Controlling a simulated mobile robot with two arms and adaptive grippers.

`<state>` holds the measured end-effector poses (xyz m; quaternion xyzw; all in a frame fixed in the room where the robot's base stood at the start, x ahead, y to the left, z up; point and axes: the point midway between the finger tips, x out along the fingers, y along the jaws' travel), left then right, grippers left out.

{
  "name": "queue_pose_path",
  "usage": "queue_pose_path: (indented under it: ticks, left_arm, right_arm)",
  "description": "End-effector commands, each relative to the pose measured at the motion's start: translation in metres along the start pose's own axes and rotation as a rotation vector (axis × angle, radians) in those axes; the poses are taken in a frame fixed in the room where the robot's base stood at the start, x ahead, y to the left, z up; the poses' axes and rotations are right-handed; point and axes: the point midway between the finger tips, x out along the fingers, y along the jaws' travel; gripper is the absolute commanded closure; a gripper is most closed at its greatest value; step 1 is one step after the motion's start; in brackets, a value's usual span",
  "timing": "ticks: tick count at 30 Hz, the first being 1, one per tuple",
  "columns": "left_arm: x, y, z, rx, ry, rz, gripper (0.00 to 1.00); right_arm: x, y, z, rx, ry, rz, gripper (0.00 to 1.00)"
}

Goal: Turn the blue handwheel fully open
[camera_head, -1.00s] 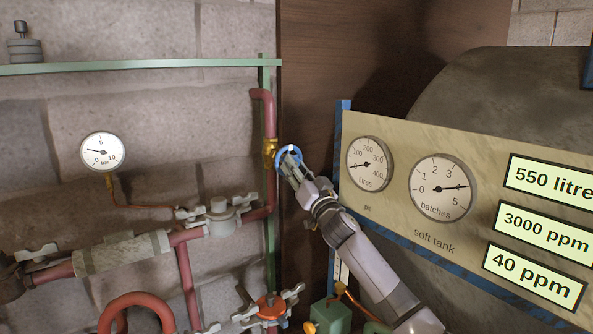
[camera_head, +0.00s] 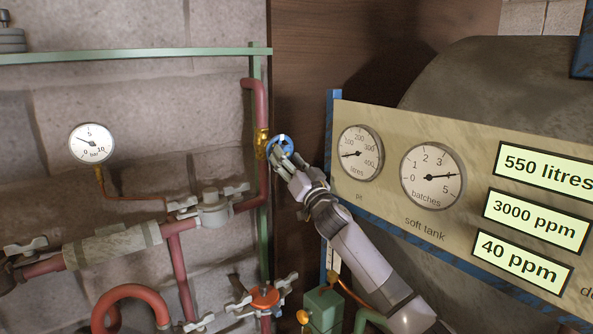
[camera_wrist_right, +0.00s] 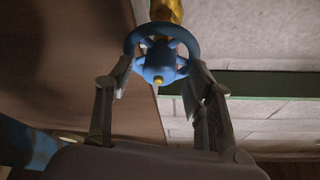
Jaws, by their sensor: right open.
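The blue handwheel (camera_head: 280,146) sits on a brass valve (camera_head: 262,144) in the red vertical pipe. In the right wrist view the blue handwheel (camera_wrist_right: 160,62) shows its rim, spokes and a small yellow centre, with the brass valve (camera_wrist_right: 167,10) behind it. My right gripper (camera_head: 285,161) is at the wheel's lower side. In the right wrist view the fingers of my right gripper (camera_wrist_right: 160,85) are apart, one on each side of the wheel's near part. I cannot tell whether they touch the rim. My left gripper is not in view.
A gauge panel (camera_head: 400,205) stands close to the right of my right arm. A green rail (camera_head: 130,55) and red pipes (camera_head: 180,270) run along the stone wall at the left. An orange handwheel (camera_head: 265,297) is below. A brown board (camera_head: 305,70) is behind the wheel.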

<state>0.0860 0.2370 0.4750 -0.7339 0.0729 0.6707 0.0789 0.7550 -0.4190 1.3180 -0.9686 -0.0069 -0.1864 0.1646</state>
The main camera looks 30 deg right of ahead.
Motion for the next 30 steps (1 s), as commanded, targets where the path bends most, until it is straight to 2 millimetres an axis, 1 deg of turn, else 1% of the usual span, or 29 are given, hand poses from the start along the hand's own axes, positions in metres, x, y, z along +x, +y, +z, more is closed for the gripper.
queue_pose_path:
  ticks: [5, 12, 15, 18, 24, 30]
  left_arm:
    - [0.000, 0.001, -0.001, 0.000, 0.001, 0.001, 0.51]
    - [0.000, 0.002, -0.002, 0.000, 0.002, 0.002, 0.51]
    - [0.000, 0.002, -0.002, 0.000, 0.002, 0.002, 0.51]
    - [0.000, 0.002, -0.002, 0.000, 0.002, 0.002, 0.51]
    - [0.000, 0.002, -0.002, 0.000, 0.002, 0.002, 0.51]
    - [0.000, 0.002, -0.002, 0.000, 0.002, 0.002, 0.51]
  right_arm:
    - [-0.027, 0.001, 0.002, -0.001, -0.003, 0.000, 0.51]
    - [-0.075, 0.000, 0.002, -0.001, -0.004, 0.000, 0.51]
    - [-0.092, 0.000, 0.001, -0.001, -0.003, 0.000, 0.51]
    - [-0.104, 0.000, 0.001, 0.000, -0.002, 0.001, 0.51]
    - [-0.115, 0.001, 0.000, -0.002, -0.001, 0.001, 0.51]
    - [-0.115, 0.001, 0.000, -0.002, -0.001, 0.001, 0.51]
